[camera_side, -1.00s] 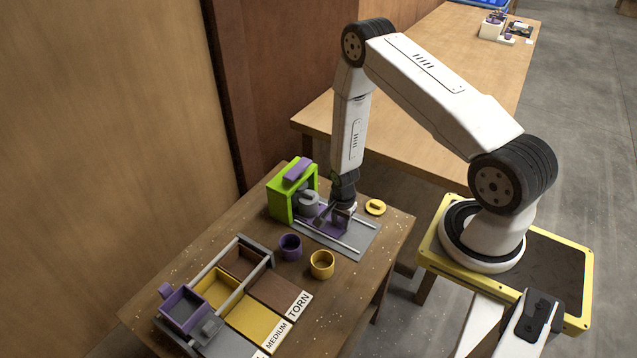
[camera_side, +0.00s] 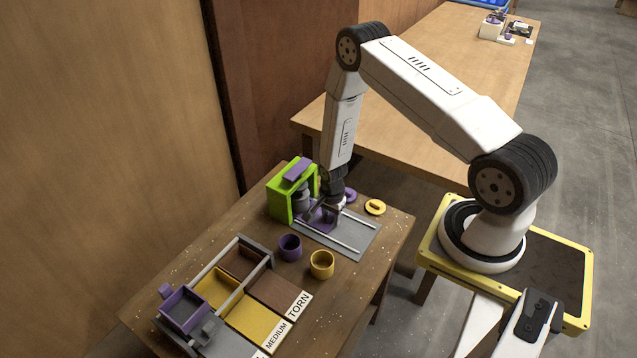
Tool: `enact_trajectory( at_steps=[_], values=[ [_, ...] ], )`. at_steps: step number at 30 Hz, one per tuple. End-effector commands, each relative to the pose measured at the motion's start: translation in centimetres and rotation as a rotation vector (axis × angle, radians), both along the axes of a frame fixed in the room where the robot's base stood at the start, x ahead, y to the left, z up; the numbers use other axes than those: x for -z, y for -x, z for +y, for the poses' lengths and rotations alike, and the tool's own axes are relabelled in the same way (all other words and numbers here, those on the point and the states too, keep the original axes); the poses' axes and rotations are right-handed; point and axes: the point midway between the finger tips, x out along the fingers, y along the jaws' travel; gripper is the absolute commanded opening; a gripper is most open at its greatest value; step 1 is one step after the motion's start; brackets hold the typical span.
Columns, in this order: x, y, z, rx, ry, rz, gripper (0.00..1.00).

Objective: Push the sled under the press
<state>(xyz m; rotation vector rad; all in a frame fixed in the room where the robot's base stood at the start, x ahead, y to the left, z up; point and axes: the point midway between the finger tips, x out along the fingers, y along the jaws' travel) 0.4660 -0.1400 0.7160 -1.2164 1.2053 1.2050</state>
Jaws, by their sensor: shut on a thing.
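The press (camera_side: 283,203) is a green frame with a purple bar on top, standing at the back of the near table. The purple sled (camera_side: 318,224) sits between two light rails on a grey plate (camera_side: 352,243) in front of it. My gripper (camera_side: 329,213) points down over the sled, close to the press opening, and is shut on the sled's upright part. The jaws partly hide the sled. A grey round part (camera_side: 301,201) shows in the press opening, partly in shadow, so I cannot tell what it rests on.
A purple cup (camera_side: 290,247) and a yellow cup (camera_side: 322,264) stand in front of the rails. A yellow lid (camera_side: 375,207) and a purple ring (camera_side: 350,195) lie behind them. Labelled sorting bins (camera_side: 257,325) and a purple-rimmed tray (camera_side: 184,309) fill the left front.

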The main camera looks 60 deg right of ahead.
Motion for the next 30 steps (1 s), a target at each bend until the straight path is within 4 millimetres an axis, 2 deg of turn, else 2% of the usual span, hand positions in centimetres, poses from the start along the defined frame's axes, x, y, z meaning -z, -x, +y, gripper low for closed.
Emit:
enact_trajectory(
  at_steps=[1, 3, 10, 15, 30],
  values=[
    [0.7, 0.3, -0.2, 0.013, 0.000, -0.001, 0.46],
    [0.6, 0.3, -0.2, 0.014, 0.000, -0.001, 0.66],
    [0.5, 0.3, -0.2, 0.014, 0.000, -0.001, 0.66],
    [-0.3, 0.2, -0.2, 0.014, 0.001, -0.002, 0.78],
    [-3.3, 0.3, 0.1, 0.004, -0.001, 0.002, 0.78]
  ],
)
